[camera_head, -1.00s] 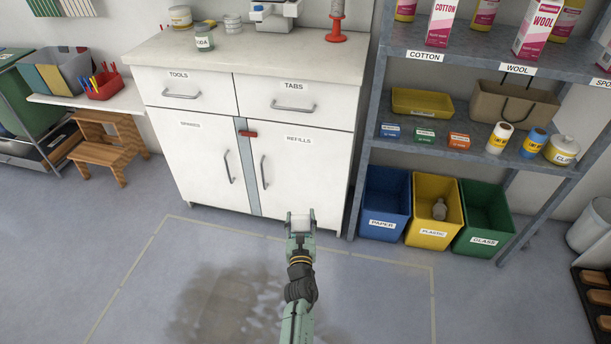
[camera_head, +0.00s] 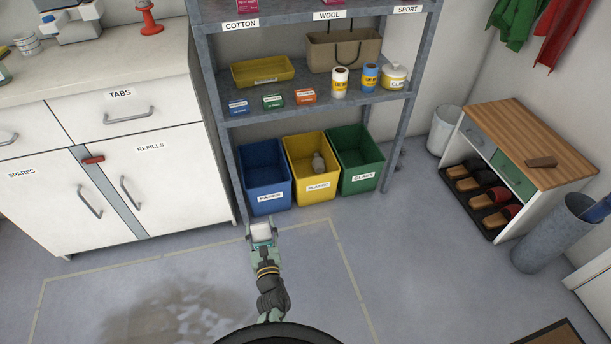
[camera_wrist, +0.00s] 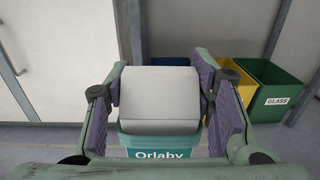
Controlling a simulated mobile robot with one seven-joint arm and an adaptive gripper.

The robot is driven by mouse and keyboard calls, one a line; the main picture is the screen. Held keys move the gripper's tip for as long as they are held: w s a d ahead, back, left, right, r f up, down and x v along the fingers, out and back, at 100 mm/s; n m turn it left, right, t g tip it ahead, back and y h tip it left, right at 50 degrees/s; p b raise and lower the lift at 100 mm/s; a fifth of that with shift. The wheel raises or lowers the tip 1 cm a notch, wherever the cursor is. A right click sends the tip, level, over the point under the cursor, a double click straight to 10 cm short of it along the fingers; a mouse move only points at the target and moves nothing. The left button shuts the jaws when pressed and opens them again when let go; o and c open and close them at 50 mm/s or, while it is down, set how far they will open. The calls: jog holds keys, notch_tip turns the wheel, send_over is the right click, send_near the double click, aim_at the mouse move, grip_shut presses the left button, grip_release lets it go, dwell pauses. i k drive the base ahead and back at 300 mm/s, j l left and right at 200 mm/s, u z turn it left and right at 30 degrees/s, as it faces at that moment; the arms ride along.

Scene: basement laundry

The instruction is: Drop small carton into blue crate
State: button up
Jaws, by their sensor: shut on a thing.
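My gripper (camera_head: 262,226) is shut on the small carton (camera_head: 262,232). In the wrist view the carton (camera_wrist: 160,95) is white with a teal band reading "Orlaby", held between both fingers. The blue crate (camera_head: 265,196), labelled PAPER, stands on the floor under the shelf. In the head view my gripper and the carton appear just in front of the blue crate's near side, outside its opening. In the wrist view the carton hides most of the blue crate. The part of the blue crate's inside that shows in the head view looks empty.
A metal shelf (camera_head: 310,112) with small boxes hangs over the crates. A white cabinet (camera_head: 170,180) is at left. Floor in front is free.

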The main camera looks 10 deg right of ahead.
aim_at(256, 181)
jog(key=i+j+z, duration=0.15)
jog(key=i+z, duration=0.3)
jog(key=i+j+z, duration=0.25)
jog(key=z, duration=0.2)
jog(key=i+j+z, duration=0.1)
jog(key=i+j, duration=0.6)
jog(key=j, duration=0.2)
jog(key=l+z, duration=0.05)
